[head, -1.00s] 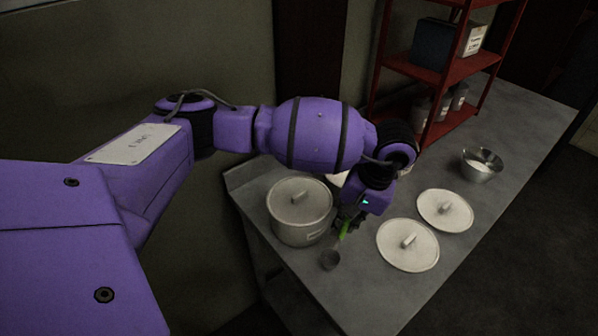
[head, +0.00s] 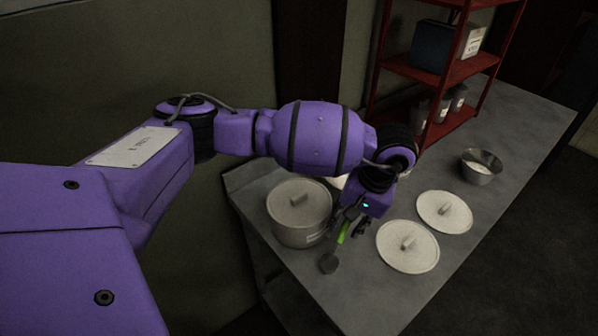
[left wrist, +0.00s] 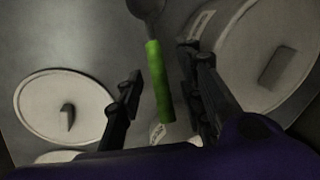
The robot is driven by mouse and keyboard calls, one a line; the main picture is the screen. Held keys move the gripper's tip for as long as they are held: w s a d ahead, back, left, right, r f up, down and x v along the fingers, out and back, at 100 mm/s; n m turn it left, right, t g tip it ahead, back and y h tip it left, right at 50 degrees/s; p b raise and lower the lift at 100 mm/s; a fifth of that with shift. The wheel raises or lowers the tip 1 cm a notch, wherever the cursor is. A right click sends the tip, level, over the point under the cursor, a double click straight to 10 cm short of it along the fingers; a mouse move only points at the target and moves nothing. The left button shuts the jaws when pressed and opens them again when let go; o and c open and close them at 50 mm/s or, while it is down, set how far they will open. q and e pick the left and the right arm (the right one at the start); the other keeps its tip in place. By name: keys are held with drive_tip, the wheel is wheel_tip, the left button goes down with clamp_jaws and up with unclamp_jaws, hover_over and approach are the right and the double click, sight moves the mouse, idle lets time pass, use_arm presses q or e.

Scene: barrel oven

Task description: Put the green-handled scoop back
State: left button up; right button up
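The scoop has a bright green handle (head: 344,232) and a dark grey bowl (head: 328,263). It appears to lie on the grey table beside the lidded pot; whether it is fully flat I cannot tell. In the left wrist view the green handle (left wrist: 158,82) runs between the two fingers of my left gripper (left wrist: 165,88), with a visible gap on both sides. My left gripper (head: 353,222) is open over the handle in the head view. My right gripper is in neither view.
The lidded pot (head: 299,207) stands just left of the scoop. Two pale lids (head: 408,250) (head: 445,213) lie to the right. A metal bowl (head: 481,168) and a red shelf (head: 450,75) are farther back. The table's front end (head: 365,300) is clear.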

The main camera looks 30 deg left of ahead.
use_arm(q)
drive_tip(key=v, duration=1.1)
drive_tip(key=shift+r+b, duration=0.3)
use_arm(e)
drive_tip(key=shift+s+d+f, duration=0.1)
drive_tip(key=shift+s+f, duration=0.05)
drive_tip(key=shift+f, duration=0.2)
